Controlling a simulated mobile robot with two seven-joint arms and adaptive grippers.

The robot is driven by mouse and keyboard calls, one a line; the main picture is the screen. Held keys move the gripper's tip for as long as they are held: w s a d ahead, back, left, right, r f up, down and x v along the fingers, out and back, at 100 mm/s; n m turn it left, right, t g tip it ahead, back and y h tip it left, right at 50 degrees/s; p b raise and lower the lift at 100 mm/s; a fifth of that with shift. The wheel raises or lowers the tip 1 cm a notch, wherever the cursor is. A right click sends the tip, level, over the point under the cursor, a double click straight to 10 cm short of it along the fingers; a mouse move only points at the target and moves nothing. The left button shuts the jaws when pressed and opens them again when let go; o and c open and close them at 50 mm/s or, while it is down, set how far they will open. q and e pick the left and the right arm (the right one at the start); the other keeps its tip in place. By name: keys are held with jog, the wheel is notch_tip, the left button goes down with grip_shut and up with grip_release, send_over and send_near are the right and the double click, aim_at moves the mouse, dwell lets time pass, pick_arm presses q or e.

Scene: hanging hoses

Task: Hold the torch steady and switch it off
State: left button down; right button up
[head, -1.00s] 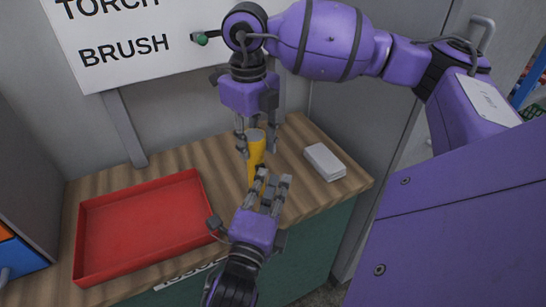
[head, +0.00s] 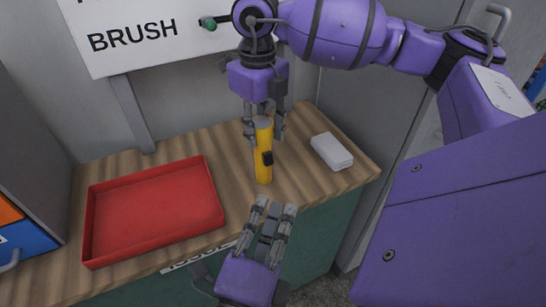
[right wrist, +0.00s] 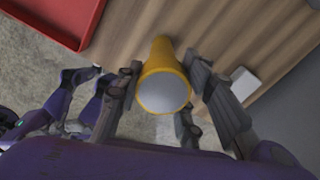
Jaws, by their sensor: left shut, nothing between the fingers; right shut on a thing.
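A yellow torch (head: 263,165) stands upright over the wooden worktop. My right gripper (head: 264,130) comes down from above and is shut on the torch's upper part. In the right wrist view the torch's round grey end (right wrist: 165,91) sits between the fingers of my right gripper (right wrist: 163,85). My left gripper (head: 272,205) is shut and empty, in front of the torch and lower, apart from it. I cannot tell whether the torch's bottom touches the worktop.
A red tray (head: 88,225) lies on the worktop (head: 225,165) at the left, and also shows in the right wrist view (right wrist: 60,22). A white box (head: 331,151) lies to the right of the torch. A sign (head: 150,33) reading BRUSH stands behind.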

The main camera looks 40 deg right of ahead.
dwell(0.4)
jog(key=o, duration=1.4)
jog(key=shift+c, duration=0.2)
